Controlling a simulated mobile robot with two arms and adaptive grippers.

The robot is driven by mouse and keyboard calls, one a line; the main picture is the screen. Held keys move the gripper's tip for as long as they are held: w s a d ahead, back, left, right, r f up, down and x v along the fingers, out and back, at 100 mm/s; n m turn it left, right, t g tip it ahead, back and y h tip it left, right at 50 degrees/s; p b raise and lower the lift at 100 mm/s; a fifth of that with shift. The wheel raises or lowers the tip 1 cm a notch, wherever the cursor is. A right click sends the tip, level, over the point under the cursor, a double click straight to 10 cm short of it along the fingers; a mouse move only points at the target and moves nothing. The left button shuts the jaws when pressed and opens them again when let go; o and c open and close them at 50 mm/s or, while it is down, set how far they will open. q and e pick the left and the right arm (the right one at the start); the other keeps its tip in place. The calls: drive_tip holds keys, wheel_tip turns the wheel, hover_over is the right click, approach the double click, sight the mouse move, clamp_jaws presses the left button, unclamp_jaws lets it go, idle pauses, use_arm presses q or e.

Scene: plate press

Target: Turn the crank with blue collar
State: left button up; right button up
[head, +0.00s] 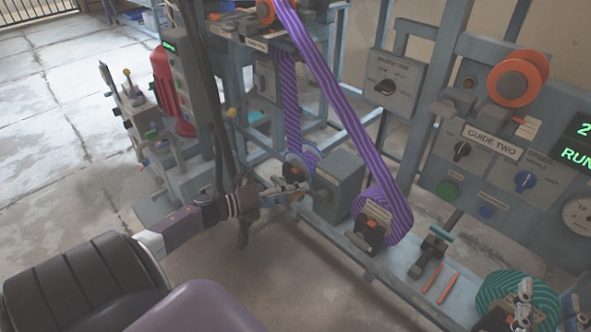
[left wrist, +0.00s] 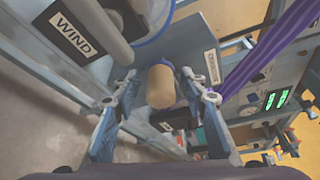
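The tan handle knob (left wrist: 160,86) of a crank stands between the two fingers of my left gripper (left wrist: 160,100) in the left wrist view. The fingers are apart, one on each side of the knob, and I see no firm grip on it. A round part with a blue rim (left wrist: 155,22) is just above, beside the WIND label (left wrist: 76,38). In the head view my left gripper (head: 287,190) is at the low machine rail, below the blue-rimmed disc (head: 300,160); the knob cannot be made out there. My right gripper (head: 547,305) is at the lower right, its fingers apart, in front of a green roll (head: 510,290).
A purple striped band (head: 345,95) runs down to a purple roll (head: 390,212) right of my left gripper. A grey box (head: 340,180) stands close to it. The GUIDE TWO panel (head: 493,143) is at right. Open floor (head: 60,130) lies at left.

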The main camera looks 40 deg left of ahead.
use_arm(q)
drive_tip(key=v, duration=1.2)
idle(1.5)
